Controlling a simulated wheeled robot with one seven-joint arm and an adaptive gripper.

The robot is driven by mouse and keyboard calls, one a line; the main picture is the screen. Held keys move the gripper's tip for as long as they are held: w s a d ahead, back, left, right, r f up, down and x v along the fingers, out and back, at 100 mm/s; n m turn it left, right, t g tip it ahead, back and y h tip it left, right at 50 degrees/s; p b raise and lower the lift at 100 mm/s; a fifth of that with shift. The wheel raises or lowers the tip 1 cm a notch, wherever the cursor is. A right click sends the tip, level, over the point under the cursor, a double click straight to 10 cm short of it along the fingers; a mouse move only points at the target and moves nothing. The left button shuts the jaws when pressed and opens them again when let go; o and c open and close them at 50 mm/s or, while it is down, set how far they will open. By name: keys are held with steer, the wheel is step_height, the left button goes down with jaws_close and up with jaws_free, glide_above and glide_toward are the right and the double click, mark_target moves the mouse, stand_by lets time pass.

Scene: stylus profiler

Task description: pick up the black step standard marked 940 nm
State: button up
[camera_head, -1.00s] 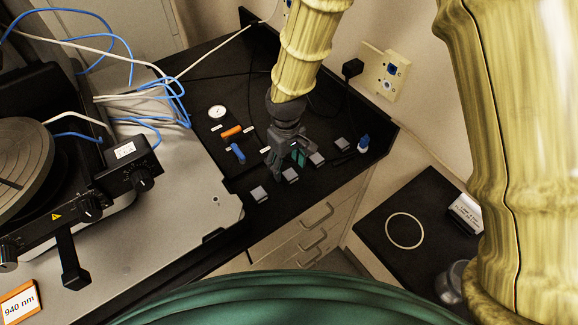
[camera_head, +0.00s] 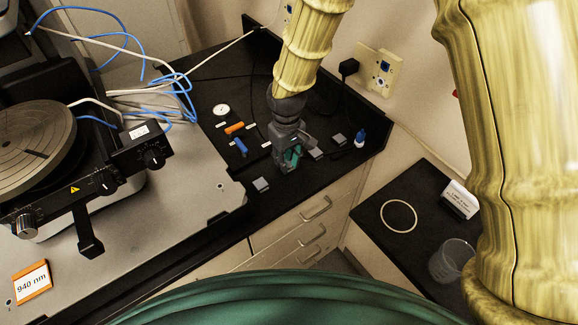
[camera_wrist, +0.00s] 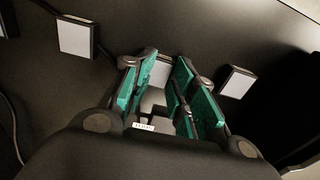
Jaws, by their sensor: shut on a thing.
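My gripper (camera_head: 292,158) is low over the black bench. In the wrist view, its teal finger pads (camera_wrist: 172,92) are closed around a small step standard (camera_wrist: 158,72) with a pale grey top. The fingers largely hide this piece in the head view. I cannot read its marking, and a small label (camera_wrist: 143,127) near the finger bases is too small to read. Similar dark blocks with grey tops stand apart from the gripper: one to the left (camera_head: 260,184) and others to the right (camera_head: 315,152) (camera_head: 338,140). An orange-framed sign (camera_head: 32,283) reads 940 nm.
The profiler with its round stage (camera_head: 30,140) fills the left. A blue piece (camera_head: 240,147), an orange piece (camera_head: 234,128) and a white dial (camera_head: 221,110) lie behind-left of the gripper. A ring (camera_head: 398,216) and a beaker (camera_head: 452,261) are on the right-hand surface.

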steer(key=shift+s+f, duration=0.5)
steer(key=shift+f, duration=0.15)
steer(key=shift+w+r+b, duration=0.15)
steer(key=shift+r+b, duration=0.2)
steer(key=shift+b, duration=0.05)
jaws_close()
steer(key=shift+s+r+b, duration=0.2)
steer(key=shift+r+b, duration=0.2)
steer(key=shift+r, duration=0.25)
steer(key=shift+s+r+b, duration=0.2)
steer(key=shift+r+b, duration=0.15)
steer(key=shift+r, duration=0.25)
steer(key=s+a+r+b, duration=0.1)
steer(key=s+r+b, duration=0.1)
steer(key=s, duration=1.2)
steer(key=shift+s+b, duration=0.35)
steer(key=shift+b, duration=0.5)
steer(key=o, duration=1.6)
jaws_free()
steer(key=shift+r, duration=0.15)
